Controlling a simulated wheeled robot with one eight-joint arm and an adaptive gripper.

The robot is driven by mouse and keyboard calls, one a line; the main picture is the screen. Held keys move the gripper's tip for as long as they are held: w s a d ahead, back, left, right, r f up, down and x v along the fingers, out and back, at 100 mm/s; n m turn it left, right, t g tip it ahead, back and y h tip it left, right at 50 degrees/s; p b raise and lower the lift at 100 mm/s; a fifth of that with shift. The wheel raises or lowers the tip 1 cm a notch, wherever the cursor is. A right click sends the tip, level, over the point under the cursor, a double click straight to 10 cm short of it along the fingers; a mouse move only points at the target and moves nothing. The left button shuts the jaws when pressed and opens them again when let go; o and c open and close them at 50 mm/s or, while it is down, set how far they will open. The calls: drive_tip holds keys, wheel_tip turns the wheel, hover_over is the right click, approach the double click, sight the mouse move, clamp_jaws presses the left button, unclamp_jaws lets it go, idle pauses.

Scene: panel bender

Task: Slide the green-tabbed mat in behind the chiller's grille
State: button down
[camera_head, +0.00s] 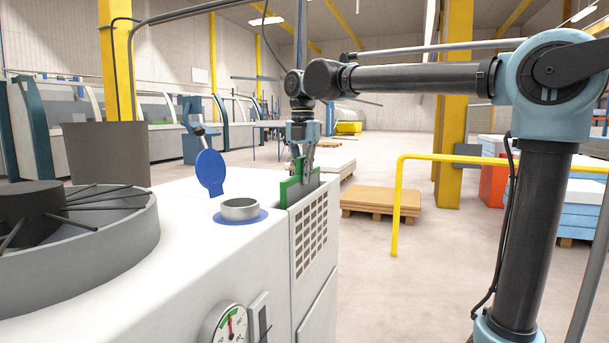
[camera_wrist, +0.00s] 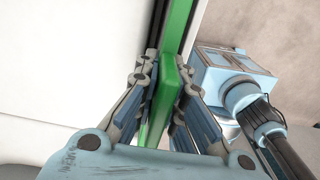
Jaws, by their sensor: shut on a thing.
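The chiller is a white cabinet, with its grille (camera_head: 310,240) of dark square holes on the side facing right. The green-tabbed mat (camera_head: 291,192) stands upright at the cabinet's top edge, just above and behind the grille. Only its green part shows; how far its lower edge sits inside is hidden. My gripper (camera_head: 304,170) points down from above and is shut on the green tab. In the wrist view, both fingers hold the green strip (camera_wrist: 182,25), which runs along a narrow gap beside the white top.
A round filler neck (camera_head: 240,209) with a raised blue cap (camera_head: 210,171) stands left of the mat. A large grey fan ring (camera_head: 75,240) fills the near left of the top. A yellow rail (camera_head: 398,200) and wooden pallet (camera_head: 381,200) stand to the right.

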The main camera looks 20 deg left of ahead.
drive_tip(key=c, duration=1.6)
unclamp_jaws()
drive_tip(key=shift+r, duration=0.1)
wheel_tip(320, 180, up, 12)
drive_tip(key=shift+w+f, duration=0.1)
